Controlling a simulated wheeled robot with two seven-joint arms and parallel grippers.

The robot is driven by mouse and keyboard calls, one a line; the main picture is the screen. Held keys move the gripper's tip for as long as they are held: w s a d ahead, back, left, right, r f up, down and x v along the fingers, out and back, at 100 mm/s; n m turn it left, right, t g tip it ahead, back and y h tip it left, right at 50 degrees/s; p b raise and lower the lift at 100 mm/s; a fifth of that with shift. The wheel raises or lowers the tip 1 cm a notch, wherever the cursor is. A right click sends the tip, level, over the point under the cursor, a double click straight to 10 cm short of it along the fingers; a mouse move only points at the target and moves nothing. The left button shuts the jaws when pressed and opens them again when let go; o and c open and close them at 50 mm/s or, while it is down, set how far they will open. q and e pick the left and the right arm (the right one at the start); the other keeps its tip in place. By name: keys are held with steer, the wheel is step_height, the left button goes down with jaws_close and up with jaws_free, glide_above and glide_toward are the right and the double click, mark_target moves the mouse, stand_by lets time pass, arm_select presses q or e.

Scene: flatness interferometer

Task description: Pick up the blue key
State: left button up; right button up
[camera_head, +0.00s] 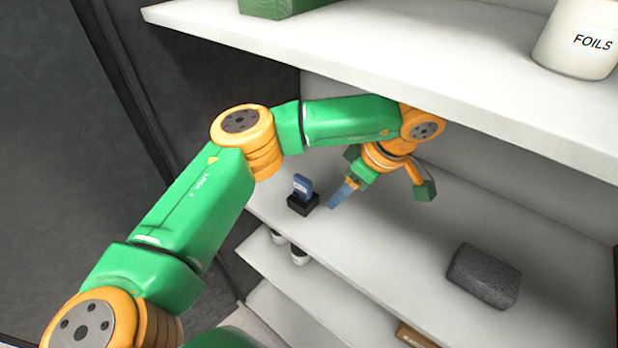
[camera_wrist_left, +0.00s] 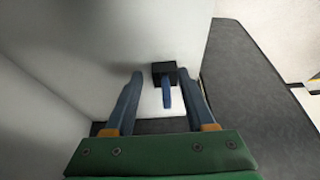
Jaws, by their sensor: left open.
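The blue key (camera_head: 302,184) stands upright in a small black holder (camera_head: 303,204) near the left end of the middle shelf. In the left wrist view the blue key (camera_wrist_left: 167,96) rises from the black holder (camera_wrist_left: 164,70) and shows between the two fingers, nearer the right one. My left gripper (camera_head: 335,200) is open and empty, just right of the holder in the head view; one finger shows clearly there. Its two blue-grey fingers also show in the left wrist view (camera_wrist_left: 163,92). I see no contact between fingers and key. My right gripper is not in view.
An upper shelf (camera_head: 400,70) overhangs my left arm and carries a white FOILS jar (camera_head: 580,38) and a green box (camera_head: 280,5). A dark grey block (camera_head: 484,275) lies on the middle shelf (camera_head: 400,255). Small jars (camera_head: 298,255) stand below. The middle shelf between holder and block is clear.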

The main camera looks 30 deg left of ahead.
mark_target(306, 180)
arm_select(q)
steer(key=a, duration=0.3)
steer(key=a+p, duration=0.1)
steer(key=a, duration=0.3)
steer(key=shift+s+a+r, duration=0.1)
steer(key=shift+a+r, duration=0.1)
steer(key=shift+a, duration=0.1)
steer(key=p+x, duration=0.1)
steer(key=x, duration=0.4)
steer(key=shift+p, duration=0.4)
steer(key=shift+f, duration=0.15)
jaws_close()
